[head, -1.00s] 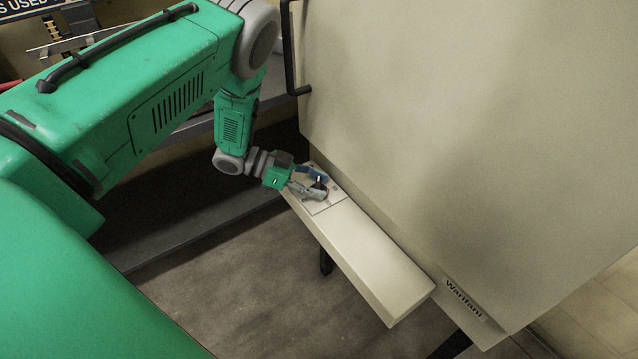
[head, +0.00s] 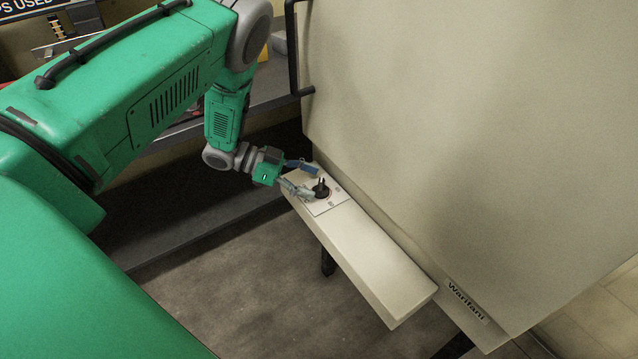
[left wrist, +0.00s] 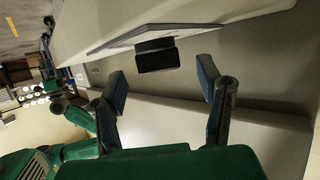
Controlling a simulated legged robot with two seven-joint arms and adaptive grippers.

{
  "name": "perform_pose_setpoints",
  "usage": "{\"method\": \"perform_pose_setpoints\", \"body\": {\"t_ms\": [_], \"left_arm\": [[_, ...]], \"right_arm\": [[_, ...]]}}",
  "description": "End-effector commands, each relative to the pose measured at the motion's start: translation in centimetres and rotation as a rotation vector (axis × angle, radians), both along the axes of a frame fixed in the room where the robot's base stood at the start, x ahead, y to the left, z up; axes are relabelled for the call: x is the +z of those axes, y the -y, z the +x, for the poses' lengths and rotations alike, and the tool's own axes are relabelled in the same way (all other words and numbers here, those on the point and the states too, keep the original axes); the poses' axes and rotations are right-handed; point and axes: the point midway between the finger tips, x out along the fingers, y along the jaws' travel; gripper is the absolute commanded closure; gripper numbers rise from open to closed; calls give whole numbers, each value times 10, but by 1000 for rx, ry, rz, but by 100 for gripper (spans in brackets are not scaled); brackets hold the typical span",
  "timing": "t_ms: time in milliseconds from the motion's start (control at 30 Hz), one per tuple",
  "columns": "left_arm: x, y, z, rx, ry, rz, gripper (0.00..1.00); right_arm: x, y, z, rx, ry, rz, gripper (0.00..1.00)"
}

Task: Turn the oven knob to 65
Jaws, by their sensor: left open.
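The oven knob (head: 321,188) is black and stands on a pale dial plate (head: 326,204) at the far end of the oven's narrow control ledge. My left gripper (head: 306,177) is just left of the knob, fingers spread and pointing toward it. In the left wrist view the knob (left wrist: 157,55) shows beyond and between the two blue-padded fingertips of my left gripper (left wrist: 162,88). The gripper is open, empty and apart from the knob. The dial marks are too small to read. My right gripper is in neither view.
The large beige oven body (head: 470,130) rises right beside the ledge. A dark vertical handle (head: 291,50) is on its left edge. A dark shelf (head: 200,220) lies behind my left arm. The ledge (head: 370,260) is clear nearer to me.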

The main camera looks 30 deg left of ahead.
Motion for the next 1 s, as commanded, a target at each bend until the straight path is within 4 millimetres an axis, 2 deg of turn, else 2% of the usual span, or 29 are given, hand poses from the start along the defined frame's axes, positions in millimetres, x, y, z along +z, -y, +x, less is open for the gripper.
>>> {"method": "perform_pose_setpoints", "body": {"t_ms": [200, 400, 567, 800, 833, 900, 1000], "left_arm": [[18, -42, -20, 5, 1, -1, 40], [29, -67, -33, 3, 1, -1, 40], [33, -75, -37, 2, 0, 0, 40], [34, -76, -38, 1, 0, 0, 40], [34, -76, -38, 1, 0, 0, 43], [34, -74, -36, 7, -1, 3, 68], [36, -61, -19, 66, -10, 24, 68]], "right_arm": [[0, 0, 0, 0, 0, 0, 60], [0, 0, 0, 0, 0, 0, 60], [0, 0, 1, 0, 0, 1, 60], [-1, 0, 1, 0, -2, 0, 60], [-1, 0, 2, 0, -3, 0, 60], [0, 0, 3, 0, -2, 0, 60], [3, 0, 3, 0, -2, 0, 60]]}}
